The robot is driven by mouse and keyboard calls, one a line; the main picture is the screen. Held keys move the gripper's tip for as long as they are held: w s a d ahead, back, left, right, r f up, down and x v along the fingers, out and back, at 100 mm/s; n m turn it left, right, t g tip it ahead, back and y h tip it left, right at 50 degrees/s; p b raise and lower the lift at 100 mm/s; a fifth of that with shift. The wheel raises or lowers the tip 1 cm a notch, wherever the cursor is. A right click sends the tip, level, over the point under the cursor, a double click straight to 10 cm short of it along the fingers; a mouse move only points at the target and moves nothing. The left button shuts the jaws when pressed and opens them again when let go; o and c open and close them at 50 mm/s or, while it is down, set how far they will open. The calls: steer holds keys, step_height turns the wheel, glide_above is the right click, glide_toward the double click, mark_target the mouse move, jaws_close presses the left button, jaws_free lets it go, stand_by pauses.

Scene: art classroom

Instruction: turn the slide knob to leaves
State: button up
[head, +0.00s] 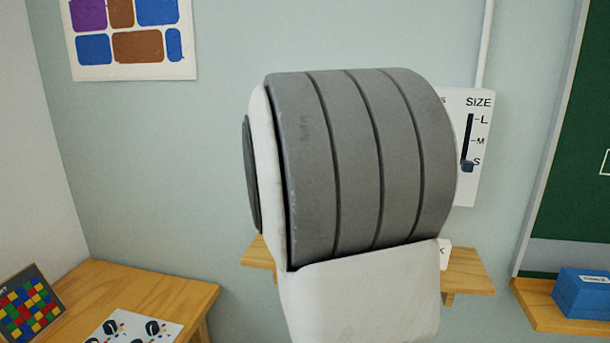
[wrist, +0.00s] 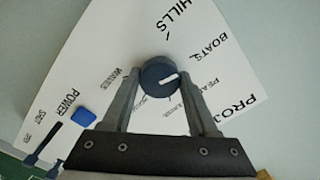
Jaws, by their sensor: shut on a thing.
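The slide knob (wrist: 153,70) is a round dark blue dial with a white pointer line, on a white panel (wrist: 105,45) that appears turned in the wrist view. My gripper (wrist: 158,82) has one finger on each side of the knob and is shut on it. The pointer line aims right and slightly up in that view, toward the side with the words BOATS and PEA-something. HILLS is readable above. Smaller words beside and below the knob are blurred or part hidden by the fingers, and I cannot make out LEAVES. In the head view my arm hides the knob.
A blue button (wrist: 84,117) marked POWER sits left of my gripper. The panel's right part (head: 483,140) shows a SIZE slider (head: 467,166) at S. A wooden shelf (head: 468,272) is below; a blue box (head: 583,292) stands right, and a wooden table (head: 190,292) left.

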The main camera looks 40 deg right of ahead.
steer(key=shift+m+b, duration=8)
steer(key=shift+m, duration=2)
steer(key=o, duration=1.4)
steer(key=shift+c, duration=0.2)
steer(key=shift+a, duration=0.1)
